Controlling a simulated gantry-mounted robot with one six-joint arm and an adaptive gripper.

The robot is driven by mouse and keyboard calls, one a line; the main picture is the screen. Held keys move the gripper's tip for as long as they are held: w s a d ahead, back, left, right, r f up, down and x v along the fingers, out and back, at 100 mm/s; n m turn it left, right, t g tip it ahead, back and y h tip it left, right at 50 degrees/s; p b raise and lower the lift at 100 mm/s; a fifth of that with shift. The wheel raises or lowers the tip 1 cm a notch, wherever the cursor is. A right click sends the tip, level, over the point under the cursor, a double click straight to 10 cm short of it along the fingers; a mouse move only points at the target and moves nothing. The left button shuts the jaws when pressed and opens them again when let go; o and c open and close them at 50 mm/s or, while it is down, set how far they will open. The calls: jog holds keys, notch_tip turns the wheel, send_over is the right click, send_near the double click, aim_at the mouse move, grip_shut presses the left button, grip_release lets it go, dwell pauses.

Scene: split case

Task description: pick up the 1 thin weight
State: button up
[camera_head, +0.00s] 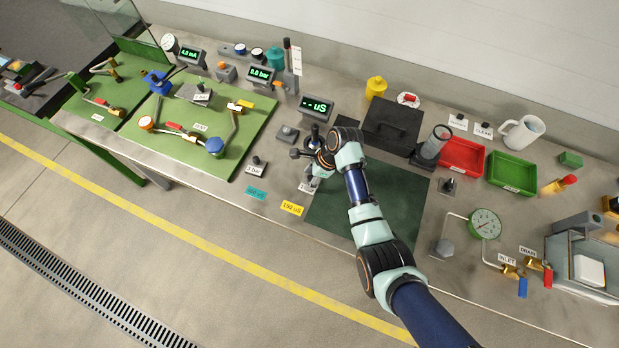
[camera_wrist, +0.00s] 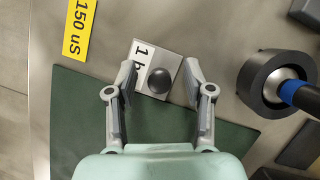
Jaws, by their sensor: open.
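The thin weight is a pale square plate (camera_wrist: 143,49) with a dark round knob, and its label partly reads "1 b". It lies flat at the edge of the green mat (camera_wrist: 85,115) in the wrist view. My gripper (camera_wrist: 160,75) is open, with one finger to each side of the plate and knob; I cannot tell whether the fingers touch it. In the head view my gripper (camera_head: 312,175) is above the bench at the mat's left edge, and the arm hides part of the area. A similar plate with a knob, labelled "2 bar" (camera_head: 255,168), lies to the left.
A yellow "150 uS" label (camera_wrist: 79,28) lies left of the plate. A dark ring-shaped holder with a blue-handled probe (camera_wrist: 275,85) stands to the right. A black case (camera_head: 392,125), a red bin (camera_head: 462,156) and a green bin (camera_head: 511,172) stand farther right.

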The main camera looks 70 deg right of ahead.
aim_at(310, 178)
jog(key=shift+w+f, duration=0.1)
jog(key=shift+f, duration=0.1)
grip_shut()
jog(key=shift+r, duration=0.1)
notch_tip(310, 178, up, 20)
jog(key=p, duration=0.4)
